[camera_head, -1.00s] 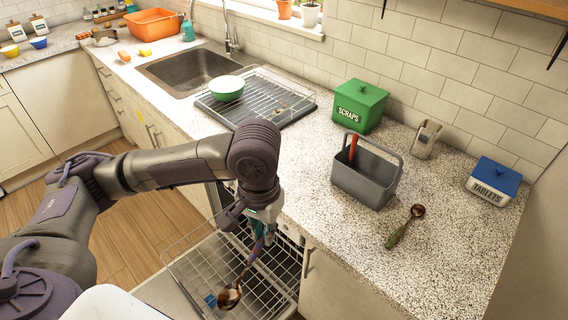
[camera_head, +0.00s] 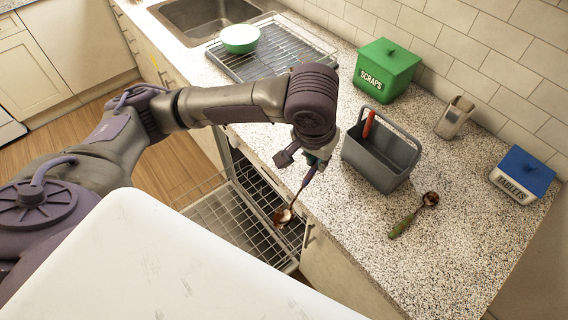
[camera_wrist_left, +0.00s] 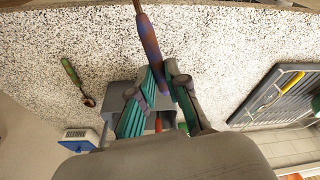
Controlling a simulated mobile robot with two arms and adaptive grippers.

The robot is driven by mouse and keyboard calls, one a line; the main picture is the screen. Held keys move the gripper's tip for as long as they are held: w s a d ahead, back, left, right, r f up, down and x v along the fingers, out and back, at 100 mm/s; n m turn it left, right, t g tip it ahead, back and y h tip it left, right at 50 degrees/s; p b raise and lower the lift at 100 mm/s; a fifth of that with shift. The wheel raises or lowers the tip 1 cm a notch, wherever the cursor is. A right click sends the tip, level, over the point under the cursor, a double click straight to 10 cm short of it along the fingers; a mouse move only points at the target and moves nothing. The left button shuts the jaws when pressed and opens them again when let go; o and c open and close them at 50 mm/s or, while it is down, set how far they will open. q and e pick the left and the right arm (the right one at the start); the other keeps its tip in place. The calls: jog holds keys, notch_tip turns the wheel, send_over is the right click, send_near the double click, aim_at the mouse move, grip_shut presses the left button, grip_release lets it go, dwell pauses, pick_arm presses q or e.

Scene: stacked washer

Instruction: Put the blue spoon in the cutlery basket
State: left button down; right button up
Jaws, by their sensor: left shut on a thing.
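My left gripper (camera_head: 318,158) is shut on the handle of the blue spoon (camera_head: 308,179). The spoon hangs tilted, its brown-stained bowl (camera_head: 284,215) lowest, over the counter's front edge and the open dishwasher. In the left wrist view, the blue handle (camera_wrist_left: 150,40) shows between the teal fingers (camera_wrist_left: 165,95). The grey cutlery basket (camera_head: 372,165) stands upright on the counter, just right of the gripper, with a red-handled utensil (camera_head: 368,125) in it. In the wrist view, the basket (camera_wrist_left: 122,97) is partly hidden behind the fingers. My right gripper is out of view.
A dirty green-handled spoon (camera_head: 405,222) lies right of the basket. Behind stand a green scraps bin (camera_head: 385,68), a metal holder (camera_head: 454,117) and a blue-lidded tablets box (camera_head: 522,173). A drying rack (camera_head: 285,55) holds a green bowl (camera_head: 240,39). The dishwasher rack (camera_head: 235,220) is pulled out.

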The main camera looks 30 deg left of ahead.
pick_arm(q)
jog(key=w+d+r+m+t+h+p, duration=0.1)
jog(key=w+d+r+t+h+p, duration=0.15)
jog(key=d+r+t, duration=0.35)
jog(key=w+d+r+m+t+h+p, duration=0.1)
jog(key=w+d+r+t+h, duration=0.2)
jog(key=r, duration=0.5)
jog(key=w+d+r+m+t+h+p, duration=0.1)
jog(key=w+d+r+t+p, duration=0.1)
jog(key=w+d+r+t, duration=0.45)
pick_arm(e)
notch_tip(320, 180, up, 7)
pick_arm(q)
notch_tip(320, 180, down, 16)
jog(key=s+a+g+b, duration=0.1)
jog(key=a+b, duration=0.1)
jog(key=b, duration=1.2)
jog(key=shift+s+a+r+g, duration=0.25)
jog(key=shift+s+a+g, duration=0.1)
jog(key=shift+s+a, duration=0.05)
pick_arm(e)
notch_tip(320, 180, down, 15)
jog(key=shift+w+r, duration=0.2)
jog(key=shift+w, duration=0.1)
pick_arm(q)
jog(key=c, duration=1.1)
grip_release()
